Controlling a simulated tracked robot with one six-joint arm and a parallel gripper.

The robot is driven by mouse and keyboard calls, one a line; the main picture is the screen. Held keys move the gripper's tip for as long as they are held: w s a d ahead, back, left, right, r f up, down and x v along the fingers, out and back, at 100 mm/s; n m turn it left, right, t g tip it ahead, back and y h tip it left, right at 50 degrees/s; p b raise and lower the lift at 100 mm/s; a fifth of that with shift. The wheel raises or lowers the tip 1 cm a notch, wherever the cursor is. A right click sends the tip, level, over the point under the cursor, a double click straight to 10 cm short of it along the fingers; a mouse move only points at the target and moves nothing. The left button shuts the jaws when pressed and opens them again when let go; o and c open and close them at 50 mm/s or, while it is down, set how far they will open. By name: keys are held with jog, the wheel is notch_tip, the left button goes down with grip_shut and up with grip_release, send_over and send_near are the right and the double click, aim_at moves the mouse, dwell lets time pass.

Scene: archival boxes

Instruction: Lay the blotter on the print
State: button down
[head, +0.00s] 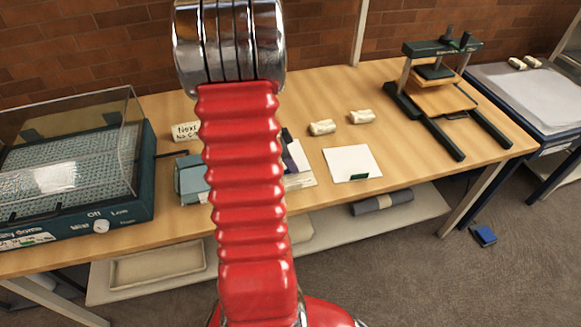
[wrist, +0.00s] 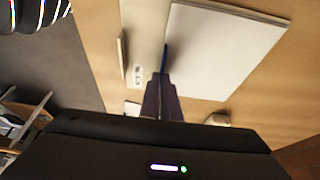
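A flat white sheet (head: 350,160) with a dark green tab (head: 359,177) lies on the table right of my arm in the head view. I cannot tell if it is the blotter or the print. In the wrist view a large white sheet (wrist: 215,50) fills the upper middle, with a narrow blue piece (wrist: 165,56) at its left edge. My gripper (wrist: 161,76) has its dark fingers close together, tips overlapping the blue piece; whether they grip it is unclear. A beige strip (wrist: 145,40) runs beside this sheet. In the head view my arm hides most of this area.
Two cream weights (head: 322,128) (head: 362,117) lie behind the tabbed sheet. A press (head: 437,95) stands at right, a clear-lidded machine (head: 75,165) at left. Bare table (head: 405,165) lies right of the sheet.

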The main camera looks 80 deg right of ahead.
jog(key=c, duration=2.5)
grip_release()
jog(key=o, duration=0.5)
jog(key=v, duration=1.2)
jog(key=shift+r, duration=0.1)
jog(key=shift+s, duration=0.1)
